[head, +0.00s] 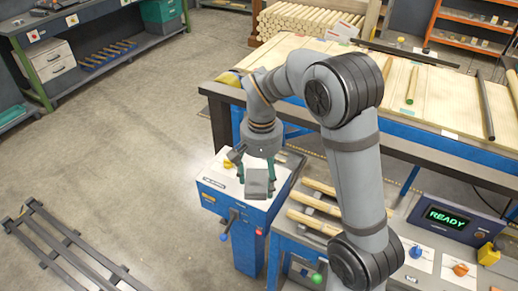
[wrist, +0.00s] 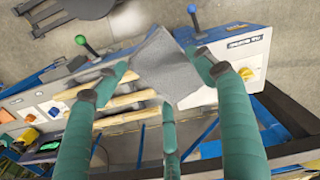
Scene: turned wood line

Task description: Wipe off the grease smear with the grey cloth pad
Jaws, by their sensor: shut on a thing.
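My gripper (head: 256,170) points down over the blue cabinet with the white top and is shut on the grey cloth pad (head: 257,184). In the wrist view, the green fingers of my gripper (wrist: 161,70) close around the pad (wrist: 172,66), a flat grey piece with corners sticking out beyond the fingertips. The pad appears to be above the cabinet's white top (head: 219,176); I cannot tell whether it touches anything. I cannot make out the grease smear in either view; the pad and gripper hide part of the surface.
A long table (head: 300,62) stands behind.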

